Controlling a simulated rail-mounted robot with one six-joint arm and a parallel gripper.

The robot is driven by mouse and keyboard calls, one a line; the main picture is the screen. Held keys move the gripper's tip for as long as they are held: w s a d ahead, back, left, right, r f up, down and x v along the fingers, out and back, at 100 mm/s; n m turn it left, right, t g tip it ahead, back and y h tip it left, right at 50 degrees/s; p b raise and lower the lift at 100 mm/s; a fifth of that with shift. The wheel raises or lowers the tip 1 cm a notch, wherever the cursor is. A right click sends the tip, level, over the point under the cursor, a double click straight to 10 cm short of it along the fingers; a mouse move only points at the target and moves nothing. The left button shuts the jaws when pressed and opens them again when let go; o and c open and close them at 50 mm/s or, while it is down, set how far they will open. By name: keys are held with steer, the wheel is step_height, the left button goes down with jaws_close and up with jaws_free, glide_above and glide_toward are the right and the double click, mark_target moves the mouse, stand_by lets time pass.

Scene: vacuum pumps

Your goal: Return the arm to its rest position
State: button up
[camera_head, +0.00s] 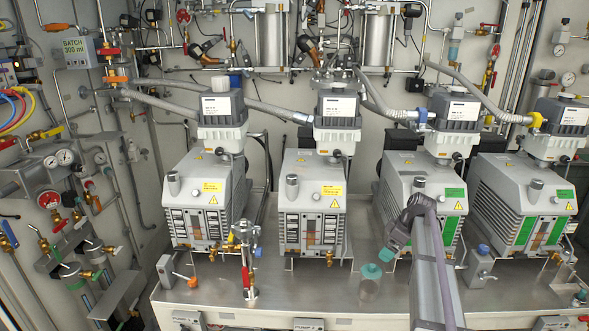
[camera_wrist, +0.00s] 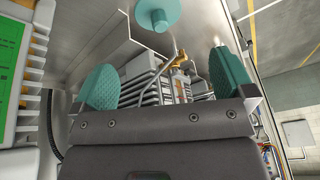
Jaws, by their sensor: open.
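My arm reaches up from the lower right of the head view, and its wrist bends back down to my gripper (camera_head: 388,254). The gripper is in front of the third pump (camera_head: 423,198). In the wrist view its two teal fingers (camera_wrist: 163,65) stand wide apart with nothing between them. A clear jar with a teal lid (camera_head: 371,271) stands on the metal bench just left of and below the gripper, apart from it. A teal round piece, apparently that lid, shows at the top of the wrist view (camera_wrist: 154,14).
Several grey pumps stand in a row on the bench (camera_head: 285,290), including one at the left (camera_head: 205,200) and one at the right (camera_head: 525,200). A valve with a red handle (camera_head: 247,277) rises near the front. Hoses and pipes line the back wall.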

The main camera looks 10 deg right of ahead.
steer(key=s+a+f+m+g+h, duration=0.1)
steer(key=s+a+m+h, duration=0.3)
steer(key=s+a, duration=1.9)
steer(key=a+m+g, duration=0.1)
steer(key=m, duration=0.4)
steer(key=shift+s+a+m, duration=0.2)
steer(key=shift+s+m, duration=0.15)
steer(key=shift+m, duration=0.05)
steer(key=shift+f, duration=0.1)
